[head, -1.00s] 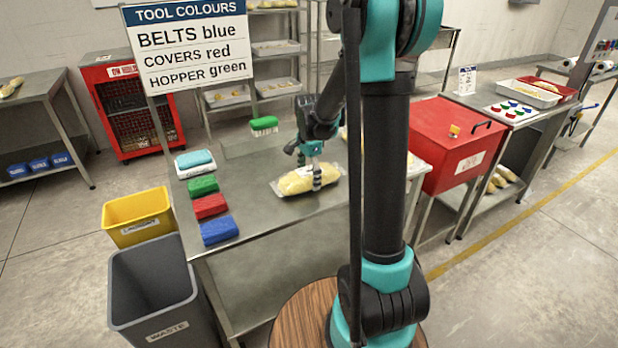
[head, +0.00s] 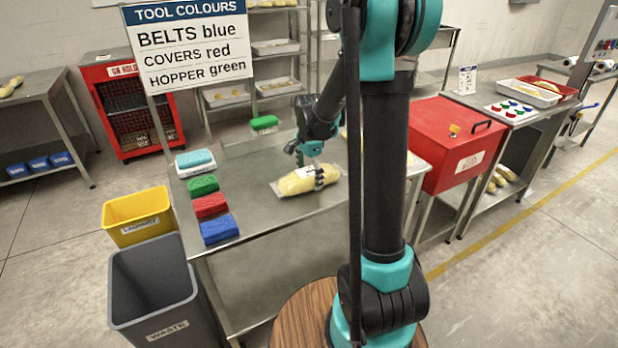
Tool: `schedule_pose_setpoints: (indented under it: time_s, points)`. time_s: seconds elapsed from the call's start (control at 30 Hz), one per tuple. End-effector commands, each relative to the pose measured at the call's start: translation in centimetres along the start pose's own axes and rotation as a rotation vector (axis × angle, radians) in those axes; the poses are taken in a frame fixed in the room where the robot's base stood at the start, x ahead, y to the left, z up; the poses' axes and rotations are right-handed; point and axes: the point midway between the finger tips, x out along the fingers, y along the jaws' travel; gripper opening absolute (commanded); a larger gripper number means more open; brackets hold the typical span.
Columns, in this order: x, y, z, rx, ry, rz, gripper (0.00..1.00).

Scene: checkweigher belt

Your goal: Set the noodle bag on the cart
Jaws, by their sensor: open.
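The noodle bag (head: 297,183), a clear bag with pale yellow contents, lies on its side on the steel table (head: 270,222). My gripper (head: 314,174) is open and points down at the right part of the bag. Its dark fingers are around or against the bag there; I cannot tell whether they touch it. The far side of the bag is partly hidden by the gripper. No thing is clearly marked as the cart; a red mesh cage (head: 128,108) with an "on hold" sign stands at the back left.
Green, red and blue blocks (head: 211,206) and a teal-topped pad (head: 195,158) line the table's left side. A green brush (head: 264,122) lies behind. A yellow laundry bin (head: 137,212) and grey waste bin (head: 155,285) stand left. A red box (head: 455,140) stands right.

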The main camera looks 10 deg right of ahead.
Motion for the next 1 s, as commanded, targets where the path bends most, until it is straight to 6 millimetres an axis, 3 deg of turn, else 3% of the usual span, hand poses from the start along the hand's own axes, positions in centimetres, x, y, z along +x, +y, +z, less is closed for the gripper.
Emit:
schedule_pose_setpoints:
  time_s: [0.63, 0.87, 1.0]
  points:
    - [-10.6, 0.0, 0.0, 0.000, 0.000, 0.000, 0.95]
    - [-11.6, 0.7, 0.0, -0.034, 0.003, -0.010, 0.95]
    - [-10.0, 4.2, 0.2, -0.215, 0.022, -0.061, 0.95]
